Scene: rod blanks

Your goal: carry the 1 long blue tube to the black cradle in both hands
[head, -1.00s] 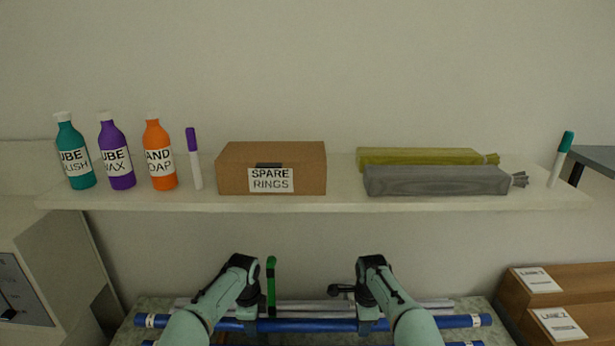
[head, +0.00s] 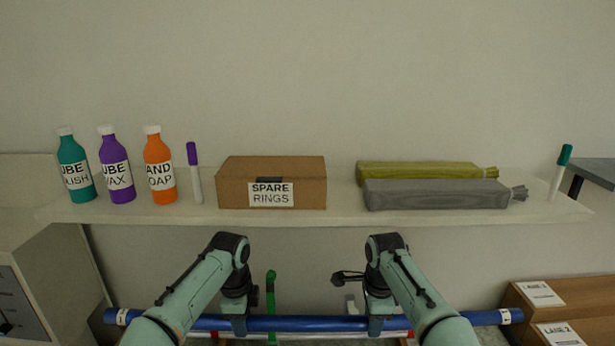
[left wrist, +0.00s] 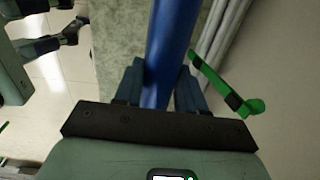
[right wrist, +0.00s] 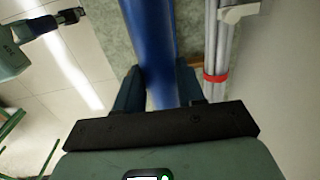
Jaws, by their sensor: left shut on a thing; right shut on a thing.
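The long blue tube (head: 308,323) lies level across the bottom of the head view, with a white marked band near each end. My left gripper (head: 238,325) is shut on it left of the middle. My right gripper (head: 376,325) is shut on it right of the middle. In the left wrist view the tube (left wrist: 168,45) runs between the fingers (left wrist: 155,88). In the right wrist view the tube (right wrist: 150,40) also runs between the fingers (right wrist: 160,88). I cannot make out the black cradle in any view.
Behind the tube are a green upright post (head: 270,292) and pale rods, one with a red band (right wrist: 216,77). A shelf (head: 340,212) above holds bottles, a spare rings box (head: 270,183) and wrapped bars. Wooden lane boxes (head: 555,300) stand at the right.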

